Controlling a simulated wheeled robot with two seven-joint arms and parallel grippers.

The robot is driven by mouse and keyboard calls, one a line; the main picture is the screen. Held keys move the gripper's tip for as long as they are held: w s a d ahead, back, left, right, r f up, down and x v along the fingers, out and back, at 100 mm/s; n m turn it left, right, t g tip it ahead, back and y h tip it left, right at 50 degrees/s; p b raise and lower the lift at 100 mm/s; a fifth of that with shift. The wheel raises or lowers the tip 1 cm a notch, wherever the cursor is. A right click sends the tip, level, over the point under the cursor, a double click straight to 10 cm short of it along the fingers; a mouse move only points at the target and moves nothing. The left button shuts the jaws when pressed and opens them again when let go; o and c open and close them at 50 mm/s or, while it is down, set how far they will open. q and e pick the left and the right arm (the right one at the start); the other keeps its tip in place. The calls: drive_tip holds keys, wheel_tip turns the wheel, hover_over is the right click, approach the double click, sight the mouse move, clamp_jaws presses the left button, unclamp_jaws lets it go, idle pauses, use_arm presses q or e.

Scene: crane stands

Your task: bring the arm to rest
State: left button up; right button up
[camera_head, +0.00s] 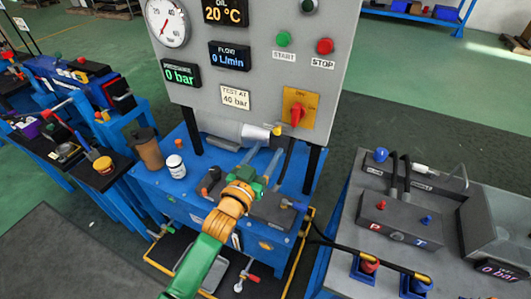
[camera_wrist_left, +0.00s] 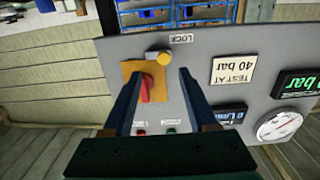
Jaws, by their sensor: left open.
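My left arm (camera_head: 207,250), green and orange, reaches up from the bottom of the head view. Its gripper (camera_head: 264,158) is open in front of the lower part of the grey panel (camera_head: 262,90). In the left wrist view the two dark fingers (camera_wrist_left: 159,78) stand apart, with nothing seen held between them. The red switch (camera_wrist_left: 147,88) on its yellow plate (camera_wrist_left: 131,70) shows between the fingers, beyond them. The same red switch (camera_head: 297,114) is up and right of the gripper in the head view. My right gripper is not in view.
The blue stand (camera_head: 180,195) under the panel carries a brown cup (camera_head: 148,150) and a white jar (camera_head: 177,166). A grey bench (camera_head: 345,235) with hoses and fittings stands at right. Blue benches (camera_head: 85,85) with tools stand at left. Green floor (camera_head: 435,65) is open behind.

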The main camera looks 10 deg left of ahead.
use_arm(q)
drive_tip(key=shift+s+a, duration=0.1)
drive_tip(key=shift+s, duration=0.2)
drive_tip(key=s+a+f+g+y, duration=0.1)
drive_tip(key=s+f+g, duration=0.3)
drive_tip(key=f, duration=0.6)
drive_tip(key=s+a+f+g, duration=0.15)
drive_tip(key=s+f, duration=0.35)
drive_tip(key=f, duration=0.5)
drive_tip(key=s+a+f+g+y, duration=0.1)
drive_tip(key=s+f+g, duration=0.3)
drive_tip(key=f, duration=0.6)
drive_tip(key=s+a+f+g, duration=0.1)
drive_tip(key=s+f, duration=0.3)
drive_tip(key=s, duration=0.5)
drive_tip(key=s+a+f+g+y, duration=0.1)
drive_tip(key=s+a+f+g, duration=0.1)
drive_tip(key=s, duration=0.8)
drive_tip(key=s+a+f+g, duration=0.1)
drive_tip(key=s+f+g, duration=0.3)
drive_tip(key=s+f, duration=0.3)
drive_tip(key=shift+s+a, duration=0.2)
drive_tip(key=shift+s, duration=0.95)
